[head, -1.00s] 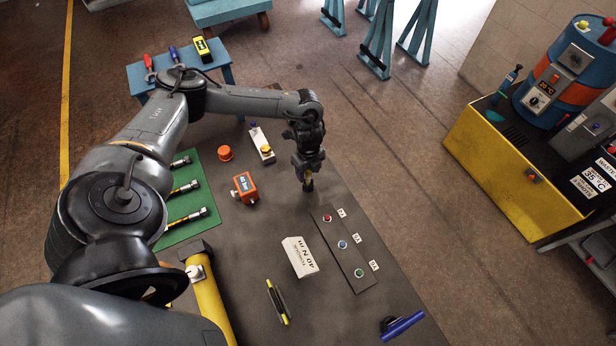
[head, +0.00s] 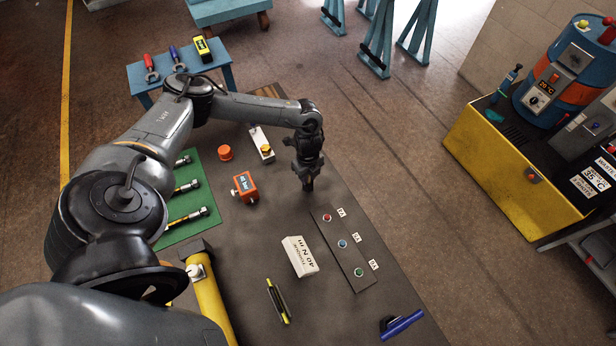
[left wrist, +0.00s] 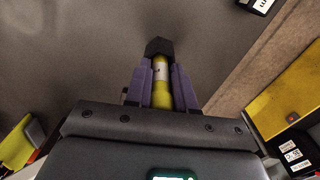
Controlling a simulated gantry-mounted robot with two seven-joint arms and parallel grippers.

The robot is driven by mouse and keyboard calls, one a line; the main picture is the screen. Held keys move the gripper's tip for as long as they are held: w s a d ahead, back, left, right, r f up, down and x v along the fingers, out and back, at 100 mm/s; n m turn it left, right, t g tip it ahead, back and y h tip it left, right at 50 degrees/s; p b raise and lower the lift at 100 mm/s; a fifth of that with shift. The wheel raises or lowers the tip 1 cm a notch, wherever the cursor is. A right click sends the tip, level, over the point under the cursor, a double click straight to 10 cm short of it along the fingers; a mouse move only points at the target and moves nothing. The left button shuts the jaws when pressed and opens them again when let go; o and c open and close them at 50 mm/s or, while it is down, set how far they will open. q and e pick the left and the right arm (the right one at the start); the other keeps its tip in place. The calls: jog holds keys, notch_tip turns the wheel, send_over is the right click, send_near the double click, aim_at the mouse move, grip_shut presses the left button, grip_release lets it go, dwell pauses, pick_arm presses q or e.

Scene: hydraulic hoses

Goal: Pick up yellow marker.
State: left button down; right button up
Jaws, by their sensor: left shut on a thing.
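My left gripper (head: 307,184) points down over the right side of the dark table mat, just above the plate of coloured buttons in the head view. In the left wrist view its purple-grey fingers (left wrist: 160,88) are shut on the yellow marker (left wrist: 161,95), which has a black cap and a pale band. The marker lies between the fingers with its cap past the fingertips. In the head view the marker is hard to make out against the dark fingers, and I cannot tell whether its cap touches the mat. My right gripper is out of view.
A button plate (head: 350,258), a white "40 N m" block (head: 300,257), an orange box (head: 245,187) and a white block with a yellow button (head: 262,145) surround the gripper. Hoses lie on a green mat (head: 180,228). A yellow cylinder (head: 208,300) lies front left.

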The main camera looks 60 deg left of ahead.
pick_arm(q)
jog(key=shift+r, duration=0.45)
notch_tip(320, 180, up, 3)
jog(key=s+d+r, duration=0.1)
jog(key=d+r, duration=0.6)
jog(key=d, duration=0.4)
jog(key=shift+d+p, duration=0.35)
jog(key=shift+p, duration=0.05)
jog(key=shift+r, duration=0.1)
jog(key=shift+p, duration=0.35)
